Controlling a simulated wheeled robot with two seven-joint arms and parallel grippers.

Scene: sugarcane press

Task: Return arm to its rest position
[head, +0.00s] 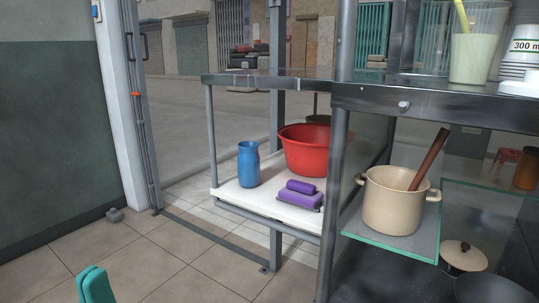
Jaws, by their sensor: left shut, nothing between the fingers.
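My left gripper (95,285) shows at the bottom left of the head view as a teal, shut pair of fingers with nothing between them. It is over the tiled floor, well apart from the stall and its shelves. The rest of my left arm is below the picture. My right gripper is not in the head view.
A metal-framed stall fills the right side. Its low white shelf (235,202) holds a blue bottle (248,165), a red basin (304,152) and purple sponges (300,195). A beige pot (392,205) stands on a glass shelf (415,246). The tiled floor (170,265) is clear.

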